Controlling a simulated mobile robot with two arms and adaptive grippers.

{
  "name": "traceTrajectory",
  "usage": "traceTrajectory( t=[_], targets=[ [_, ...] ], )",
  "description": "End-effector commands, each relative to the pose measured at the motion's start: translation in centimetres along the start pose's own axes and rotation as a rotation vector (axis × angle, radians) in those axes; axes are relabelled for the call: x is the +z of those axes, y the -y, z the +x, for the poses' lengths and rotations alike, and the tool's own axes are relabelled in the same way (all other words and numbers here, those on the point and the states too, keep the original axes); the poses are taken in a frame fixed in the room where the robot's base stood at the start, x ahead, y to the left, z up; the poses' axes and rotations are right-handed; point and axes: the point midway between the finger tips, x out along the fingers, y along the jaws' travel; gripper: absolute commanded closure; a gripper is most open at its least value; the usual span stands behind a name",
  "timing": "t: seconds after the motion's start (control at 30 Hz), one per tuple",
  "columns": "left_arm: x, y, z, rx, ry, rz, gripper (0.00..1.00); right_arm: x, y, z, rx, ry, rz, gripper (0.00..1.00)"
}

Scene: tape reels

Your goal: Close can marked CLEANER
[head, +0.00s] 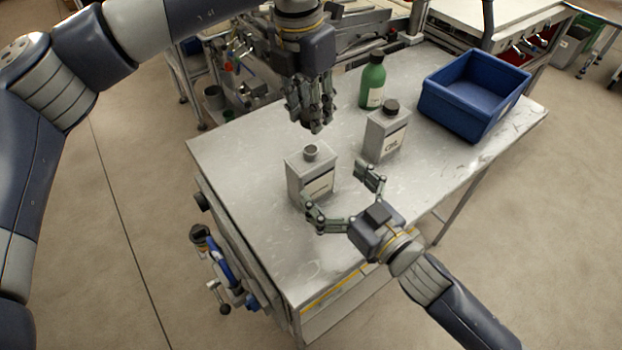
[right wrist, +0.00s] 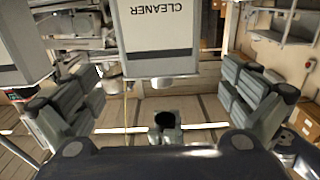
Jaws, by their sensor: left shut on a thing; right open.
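The grey can marked CLEANER (head: 309,178) stands upright on the metal table, its neck bare at the top. It shows upside down in the right wrist view (right wrist: 160,30), with the label readable. My left gripper (head: 314,125) is above the can, shut on a small dark thing (right wrist: 165,120) that looks like a cap. The fingers mostly hide it in the head view. My right gripper (head: 340,197) is open in front of the can, its fingers spread to either side and apart from it.
A second grey can (head: 383,138) with a black cap stands to the right on the table (head: 275,250). Behind it are a green bottle (head: 372,82) and a blue bin (head: 448,108). A vise (head: 222,270) is at the table's left side. The front of the table is clear.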

Motion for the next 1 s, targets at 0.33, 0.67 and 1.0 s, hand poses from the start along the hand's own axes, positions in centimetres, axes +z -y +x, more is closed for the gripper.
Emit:
traceTrajectory(
  t=[0.33,0.67,1.0],
  targets=[
    [0.0,0.0,0.0,0.0,0.0,0.0,0.77,-0.1,0.0,5.5,0.0,-0.001,-0.001,0.0],
    [0.0,0.0,0.0,0.0,0.0,0.0,0.77,0.0,0.1,7.1,-0.001,0.0,0.0,0.0],
    [0.0,0.0,0.0,0.0,0.0,0.0,0.77,0.0,0.0,7.1,0.0,0.001,0.0,0.32]
  ],
)
